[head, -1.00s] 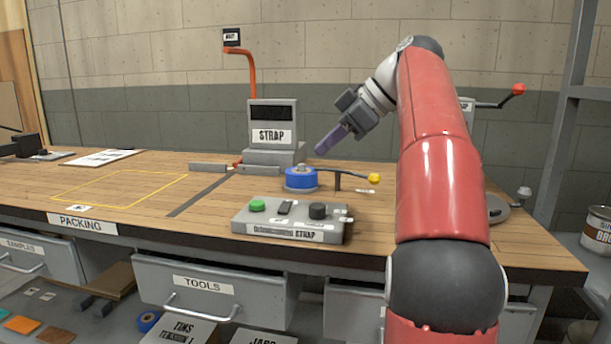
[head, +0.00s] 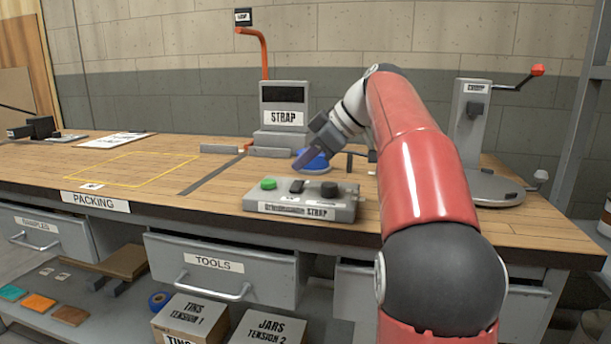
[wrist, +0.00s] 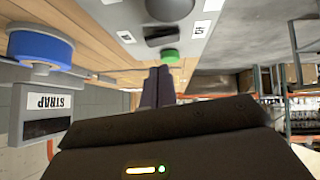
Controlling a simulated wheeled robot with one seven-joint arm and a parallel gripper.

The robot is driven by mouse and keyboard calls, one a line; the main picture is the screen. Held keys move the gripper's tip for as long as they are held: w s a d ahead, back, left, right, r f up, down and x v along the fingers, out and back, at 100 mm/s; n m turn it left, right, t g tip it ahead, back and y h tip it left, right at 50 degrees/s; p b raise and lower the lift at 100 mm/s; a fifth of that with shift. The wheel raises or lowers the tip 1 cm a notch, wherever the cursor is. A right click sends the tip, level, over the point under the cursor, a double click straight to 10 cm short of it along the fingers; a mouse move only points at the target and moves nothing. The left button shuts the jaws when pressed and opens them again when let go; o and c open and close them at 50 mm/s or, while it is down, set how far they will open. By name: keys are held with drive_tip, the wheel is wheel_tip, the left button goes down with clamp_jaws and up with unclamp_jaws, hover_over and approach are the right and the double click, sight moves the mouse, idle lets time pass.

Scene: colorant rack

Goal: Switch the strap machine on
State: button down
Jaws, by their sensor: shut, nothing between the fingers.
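The grey strap control box (head: 300,203) sits on the bench near its front edge. It carries a green button (head: 268,184), a black rocker switch (head: 297,186) and a black knob (head: 329,189). The strap machine (head: 284,112), with its dark screen and STRAP label, stands behind. My gripper (head: 300,163) is shut and empty, pointing down and left above the back of the control box. In the wrist view the fingertips (wrist: 157,72) appear near the green button (wrist: 171,56), with the rocker switch (wrist: 163,40) beyond; contact cannot be told.
A blue strap roll (wrist: 40,48) lies on the bench behind the box, partly hidden by my gripper in the head view. A grey crimp machine (head: 472,125) with a red-knobbed lever stands at right. The yellow-outlined area (head: 135,170) at left is clear.

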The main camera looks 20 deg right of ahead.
sight(297, 182)
drive_tip(key=shift+w+d+f, duration=0.1)
drive_tip(key=shift+f, duration=0.55)
drive_tip(key=shift+w+d+f, duration=0.1)
drive_tip(key=shift+f, duration=0.5)
drive_tip(key=shift+d+f+b, duration=0.1)
drive_tip(key=shift+f+b, duration=0.2)
drive_tip(key=shift+f, duration=0.15)
drive_tip(key=shift+s+a+b, duration=0.35)
drive_tip(key=shift+s+b, duration=0.1)
drive_tip(key=shift+s, duration=0.05)
drive_tip(key=shift+s+a, duration=0.1)
